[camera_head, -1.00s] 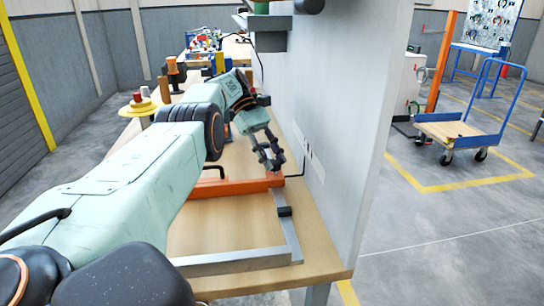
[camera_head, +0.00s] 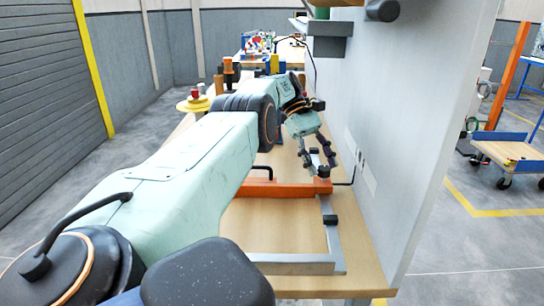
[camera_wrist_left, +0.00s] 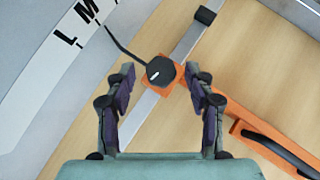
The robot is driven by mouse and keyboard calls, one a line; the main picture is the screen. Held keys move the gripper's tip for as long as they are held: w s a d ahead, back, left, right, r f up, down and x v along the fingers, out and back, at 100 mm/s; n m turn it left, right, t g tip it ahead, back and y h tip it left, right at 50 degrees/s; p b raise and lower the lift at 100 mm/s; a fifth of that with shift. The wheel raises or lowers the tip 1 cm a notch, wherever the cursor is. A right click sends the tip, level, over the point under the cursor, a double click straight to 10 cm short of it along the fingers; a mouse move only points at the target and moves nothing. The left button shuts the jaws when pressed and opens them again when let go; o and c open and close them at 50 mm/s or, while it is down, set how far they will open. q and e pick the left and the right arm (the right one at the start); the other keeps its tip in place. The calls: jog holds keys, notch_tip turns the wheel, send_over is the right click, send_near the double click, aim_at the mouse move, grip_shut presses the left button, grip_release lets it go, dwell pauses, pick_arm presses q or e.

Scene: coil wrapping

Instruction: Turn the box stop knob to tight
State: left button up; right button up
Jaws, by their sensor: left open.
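The box stop knob (camera_wrist_left: 160,71) is a dark, many-sided knob with a short white mark. It sits on an orange block (camera_wrist_left: 183,83) over a grey metal rail. In the head view the knob (camera_head: 323,171) is small and partly hidden by my fingers, at the right end of the orange bar (camera_head: 280,188). My left gripper (camera_wrist_left: 159,86) is open and empty, its two fingers on either side of the knob in the wrist view. In the head view my left gripper (camera_head: 319,164) points down over the bar's end. I cannot tell whether the fingers touch the knob. My right gripper is not in view.
A tall grey panel (camera_head: 405,130) stands close to the right of my gripper. A white strip lettered L and M (camera_wrist_left: 78,32) lies left of the knob. The orange bar carries a black handle (camera_wrist_left: 275,150). A grey metal frame (camera_head: 295,263) lies on the wooden table (camera_head: 270,232).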

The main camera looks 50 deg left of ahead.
pick_arm(q)
jog(key=shift+s+d+n+t, duration=0.15)
jog(key=shift+n+t, duration=0.65)
jog(key=shift+n, duration=0.2)
